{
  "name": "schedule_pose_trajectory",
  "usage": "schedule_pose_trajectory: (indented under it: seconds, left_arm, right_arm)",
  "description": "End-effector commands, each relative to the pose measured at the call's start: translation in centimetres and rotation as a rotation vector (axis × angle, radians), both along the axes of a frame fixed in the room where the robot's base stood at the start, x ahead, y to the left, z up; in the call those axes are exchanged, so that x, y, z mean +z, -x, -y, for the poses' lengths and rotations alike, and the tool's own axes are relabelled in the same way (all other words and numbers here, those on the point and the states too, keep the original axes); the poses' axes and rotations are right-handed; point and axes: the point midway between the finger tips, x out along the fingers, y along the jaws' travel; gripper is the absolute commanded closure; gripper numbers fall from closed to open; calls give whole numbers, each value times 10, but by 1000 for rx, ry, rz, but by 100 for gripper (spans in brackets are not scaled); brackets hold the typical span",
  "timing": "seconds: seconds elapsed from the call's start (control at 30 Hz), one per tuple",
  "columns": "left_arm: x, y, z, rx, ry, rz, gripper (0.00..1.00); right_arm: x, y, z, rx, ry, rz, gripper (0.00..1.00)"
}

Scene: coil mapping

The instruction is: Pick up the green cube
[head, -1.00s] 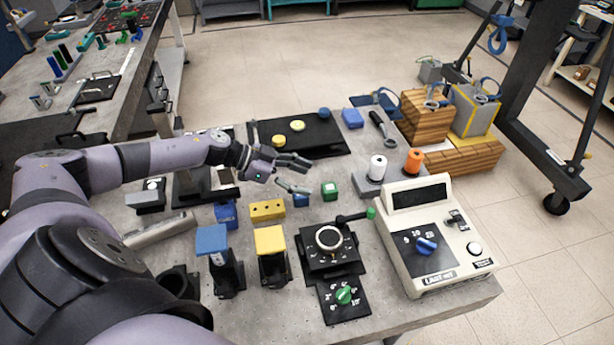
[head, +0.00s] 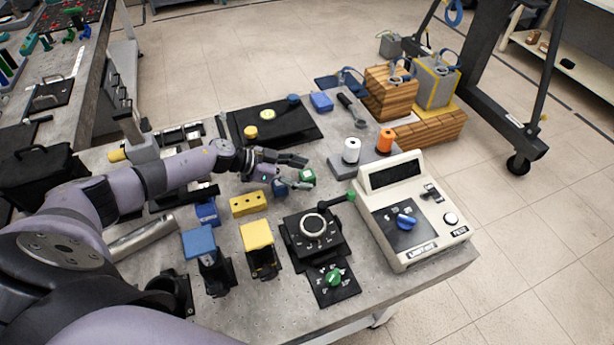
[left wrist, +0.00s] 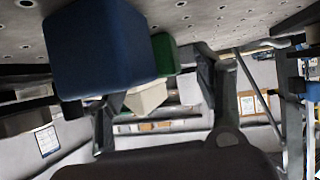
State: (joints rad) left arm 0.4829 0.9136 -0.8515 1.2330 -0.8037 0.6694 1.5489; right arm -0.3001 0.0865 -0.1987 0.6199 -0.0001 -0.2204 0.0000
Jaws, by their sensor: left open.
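The green cube (head: 307,176) sits on the grey table near its middle. My left gripper (head: 299,171) is open just beside it, low over the table, with its fingers pointing toward the cube. One finger partly overlaps the cube in the head view, and I cannot tell whether they touch. In the left wrist view the green cube (left wrist: 164,56) shows beyond a large near blue cube (left wrist: 98,45), which hides part of it. The open left fingers (left wrist: 160,85) show there too. The blue cube (head: 280,188) sits beside the gripper. My right gripper is out of view.
A yellow block with holes (head: 247,203) lies left of the blue cube. A black dial box (head: 318,240) and a white meter (head: 412,212) stand in front and to the right. A black tray (head: 290,128) lies at the back.

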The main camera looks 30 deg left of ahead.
Motion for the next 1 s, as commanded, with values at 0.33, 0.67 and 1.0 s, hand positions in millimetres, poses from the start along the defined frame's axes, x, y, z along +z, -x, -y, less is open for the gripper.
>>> schedule_pose_trajectory:
  seconds: [0.33, 0.67, 1.0]
  left_arm:
    - [-10, -11, 14, 0, -2, 0, 39]
    - [-10, -11, 14, 0, -2, 0, 55]
    - [-10, -11, 14, 0, -2, 0, 78]
  right_arm:
    - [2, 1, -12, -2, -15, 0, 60]
    - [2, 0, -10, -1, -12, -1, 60]
    - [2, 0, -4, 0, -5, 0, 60]
